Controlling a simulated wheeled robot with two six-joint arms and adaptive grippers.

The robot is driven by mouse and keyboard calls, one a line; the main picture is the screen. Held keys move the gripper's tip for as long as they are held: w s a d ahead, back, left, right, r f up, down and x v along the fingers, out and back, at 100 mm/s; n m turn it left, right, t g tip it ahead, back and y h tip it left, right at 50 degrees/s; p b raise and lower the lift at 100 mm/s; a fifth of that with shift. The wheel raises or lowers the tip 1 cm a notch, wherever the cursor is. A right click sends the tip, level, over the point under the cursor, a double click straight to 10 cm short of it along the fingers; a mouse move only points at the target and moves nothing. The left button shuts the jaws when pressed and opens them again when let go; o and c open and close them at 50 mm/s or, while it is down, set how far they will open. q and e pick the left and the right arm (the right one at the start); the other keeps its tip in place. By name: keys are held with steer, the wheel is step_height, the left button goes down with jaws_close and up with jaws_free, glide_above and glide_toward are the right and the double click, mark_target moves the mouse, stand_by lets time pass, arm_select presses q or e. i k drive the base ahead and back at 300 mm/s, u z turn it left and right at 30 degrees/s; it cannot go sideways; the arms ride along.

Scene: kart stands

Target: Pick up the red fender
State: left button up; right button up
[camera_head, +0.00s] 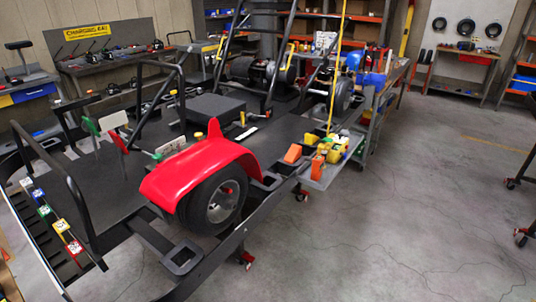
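The red fender (196,166) is a glossy curved shell near the middle of the head view. It sits over the top of a black wheel (217,203) at the front corner of the black kart frame (150,226). The wheel's outer face and grey hub are uncovered; the fender hides its upper part. I cannot tell how the fender is fixed. Neither of my grippers shows in this view.
A side tray (324,176) with orange and yellow pieces juts from the kart's right side. Black upright bars (165,100) rise from the frame. Workbenches (110,62) and shelves line the back. The concrete floor (420,210) at right is mostly clear.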

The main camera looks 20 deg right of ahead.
mark_target(174, 176)
steer(key=z, duration=2.15)
steer(key=i, duration=2.7)
steer(key=u, duration=2.65)
